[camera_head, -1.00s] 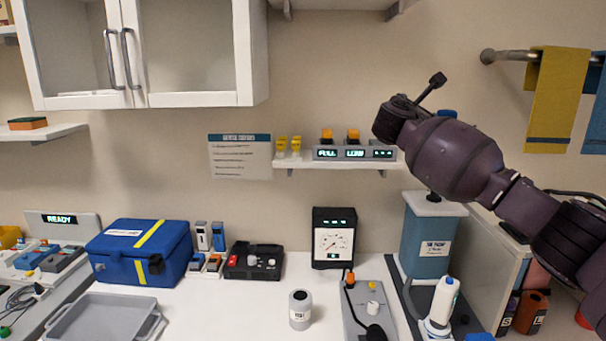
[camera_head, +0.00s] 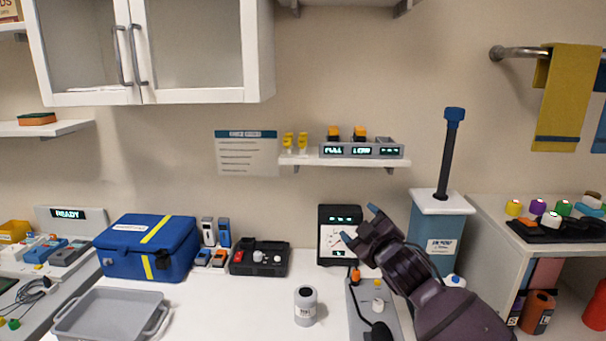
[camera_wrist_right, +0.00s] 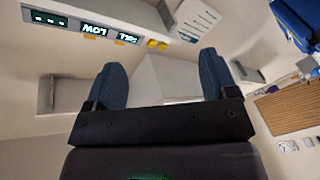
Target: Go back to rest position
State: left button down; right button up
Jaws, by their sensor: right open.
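My right arm comes in from the lower right in the head view. Its gripper (camera_head: 360,224) is in front of the gauge box (camera_head: 338,215) and hides part of its dial. The two blue-tipped fingers are apart with nothing seen between them. In the right wrist view both dark blue fingers of the right gripper (camera_wrist_right: 164,85) stand wide apart, with only the pale background between them. My left gripper does not show in either view.
A grey device with a cord (camera_head: 372,310), a small jar (camera_head: 306,306) and a blue pump box (camera_head: 440,240) stand near the arm. A blue case (camera_head: 147,248) and a grey tray (camera_head: 108,312) are to the left. A shelf with displays (camera_head: 345,161) is above.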

jog(key=s+d+f+m+h, duration=0.1)
jog(key=s+d+f+m, duration=0.1)
jog(key=s+f, duration=0.4)
jog(key=s+d+f+m+g+h, duration=0.1)
jog(key=s+d+f+m, duration=0.2)
jog(key=s+f, duration=0.3)
jog(key=s+d+f+m, duration=0.3)
jog(key=s+d+f, duration=0.1)
jog(key=s+f, duration=0.2)
jog(key=shift+f+h, duration=0.4)
jog(key=shift+f, duration=0.45)
jog(key=s+d+f+m+g+h, duration=0.1)
jog(key=s+d+f+g, duration=0.1)
jog(key=s+f, duration=0.5)
jog(key=s+d+f+m+g+h, duration=0.2)
jog(key=s+f, duration=0.5)
jog(key=s, duration=0.5)
jog(key=shift+s+d+f+g, duration=0.3)
jog(key=shift+s+d+g, duration=0.1)
jog(key=shift+d, duration=0.5)
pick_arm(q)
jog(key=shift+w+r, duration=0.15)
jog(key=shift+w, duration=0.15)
